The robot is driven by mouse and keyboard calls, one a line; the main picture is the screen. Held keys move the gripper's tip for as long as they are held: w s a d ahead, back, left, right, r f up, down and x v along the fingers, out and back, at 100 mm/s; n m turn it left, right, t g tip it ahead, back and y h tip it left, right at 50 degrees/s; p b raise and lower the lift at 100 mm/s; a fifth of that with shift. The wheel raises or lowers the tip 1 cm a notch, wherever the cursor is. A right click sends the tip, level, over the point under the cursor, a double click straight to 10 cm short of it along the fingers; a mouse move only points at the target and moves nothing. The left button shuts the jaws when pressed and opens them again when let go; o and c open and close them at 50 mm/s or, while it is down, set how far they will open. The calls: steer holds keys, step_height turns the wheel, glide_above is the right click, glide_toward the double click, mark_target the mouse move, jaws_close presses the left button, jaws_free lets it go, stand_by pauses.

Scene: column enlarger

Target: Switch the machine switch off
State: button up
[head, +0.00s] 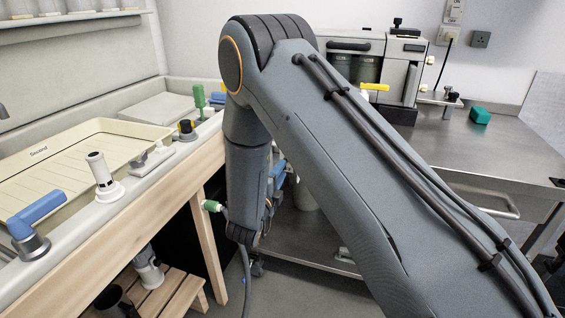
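A silver and black machine (402,68) stands on the steel counter at the back right, partly hidden by my arm. A yellow lever or handle (375,87) sticks out at its front. A black knob (398,23) stands on its top. I cannot make out which part is the machine switch. A pale wall plate with a plug and cable (448,35) is on the wall to the machine's right, with another plate (455,10) above it. My arm fills the middle of the view and bends down at the elbow. My gripper does not show.
A cream tray (75,170) sits in the wooden-framed bench at left, with taps and blue-handled fittings along its edge. The steel counter (480,150) has a green block (480,115) and is mostly bare at right. A slatted wooden shelf (165,295) is low at left.

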steer(key=shift+s+a+r, duration=0.1)
steer(key=shift+s+r, duration=0.1)
steer(key=shift+s, duration=0.05)
steer(key=p+v, duration=0.2)
steer(key=v, duration=0.4)
stand_by(0.8)
steer(key=shift+s, duration=0.15)
steer(key=b+v, duration=0.1)
steer(key=v, duration=0.6)
steer(key=shift+s, duration=0.25)
